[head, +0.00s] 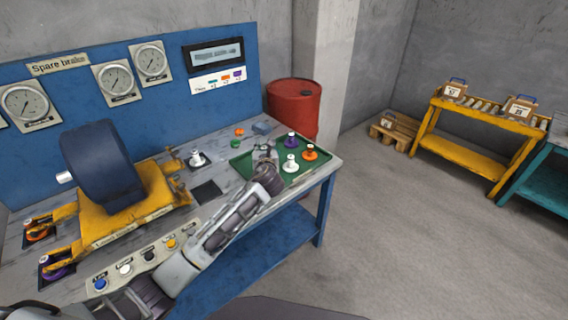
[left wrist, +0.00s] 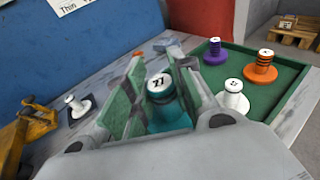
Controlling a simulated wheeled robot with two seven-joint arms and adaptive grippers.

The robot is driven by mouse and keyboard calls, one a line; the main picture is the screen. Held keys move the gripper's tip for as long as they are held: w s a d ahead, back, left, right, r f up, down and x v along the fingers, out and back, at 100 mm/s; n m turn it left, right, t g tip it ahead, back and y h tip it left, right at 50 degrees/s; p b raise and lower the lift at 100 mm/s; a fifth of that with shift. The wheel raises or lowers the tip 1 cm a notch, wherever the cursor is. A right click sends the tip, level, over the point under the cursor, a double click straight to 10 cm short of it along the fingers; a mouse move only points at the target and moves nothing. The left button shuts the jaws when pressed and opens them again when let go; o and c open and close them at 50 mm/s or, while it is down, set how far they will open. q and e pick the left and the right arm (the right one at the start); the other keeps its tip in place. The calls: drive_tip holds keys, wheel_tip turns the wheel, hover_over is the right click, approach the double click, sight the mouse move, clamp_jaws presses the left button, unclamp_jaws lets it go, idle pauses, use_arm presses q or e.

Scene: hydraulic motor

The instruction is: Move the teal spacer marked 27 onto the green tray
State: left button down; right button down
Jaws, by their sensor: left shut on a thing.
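My left gripper (head: 264,154) is shut on the teal spacer (left wrist: 167,112), whose white top reads 27 in the left wrist view. The spacer stands roughly upright between the two fingers; the gripper mostly hides it in the head view. The green tray (head: 240,167) lies at the right end of the bench, and the gripper appears over its left part. I cannot tell whether the spacer touches the tray. On the tray stand a purple spacer (head: 291,141), an orange spacer (head: 310,152) and a white spacer (head: 290,163). My right gripper is not in view.
Another white-topped spacer (head: 197,158) stands on the bench left of the tray, beside the yellow motor stand (head: 125,212). A blue block (head: 262,127) and small orange and green pieces lie behind the tray. A red barrel (head: 294,103) stands past the bench.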

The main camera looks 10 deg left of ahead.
use_arm(q)
drive_tip(key=shift+w+d+r, duration=0.15)
drive_tip(key=shift+w+d, duration=0.1)
drive_tip(key=shift+d, duration=0.45)
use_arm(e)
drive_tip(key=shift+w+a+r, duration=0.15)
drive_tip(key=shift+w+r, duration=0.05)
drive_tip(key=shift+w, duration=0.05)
